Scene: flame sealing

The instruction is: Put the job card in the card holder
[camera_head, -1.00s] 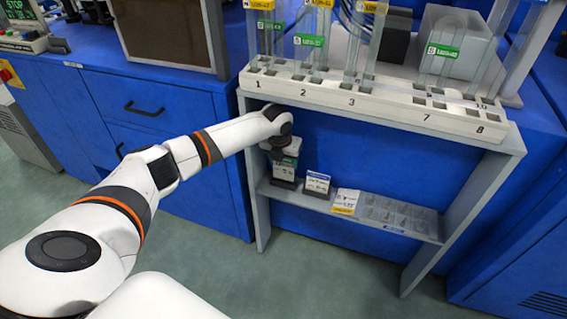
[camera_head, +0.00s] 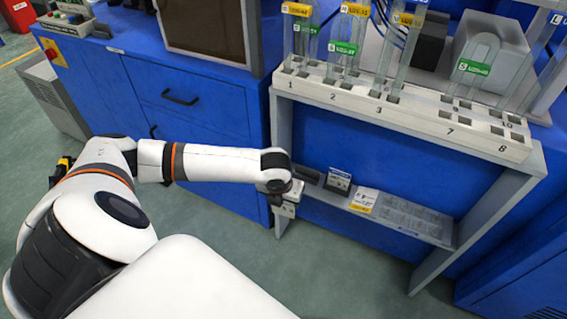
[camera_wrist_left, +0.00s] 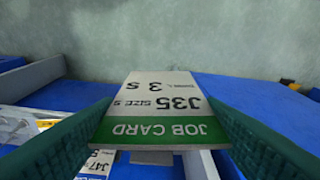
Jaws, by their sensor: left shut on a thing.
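The job card is white with a green band and shows in the left wrist view (camera_wrist_left: 158,98), its print upside down, reading "J35". My left gripper (camera_wrist_left: 160,120) is shut on it, a dark green finger on each side. In the head view my left gripper (camera_head: 278,192) is at the left end of the low shelf, in front of the rack's left leg; the job card (camera_head: 287,209) shows only as a small pale piece below it. A dark, empty-looking stand (camera_head: 309,175) is just right of the gripper; I cannot tell whether it is the card holder.
The tube rack (camera_head: 415,113) is above. Floor in front is free.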

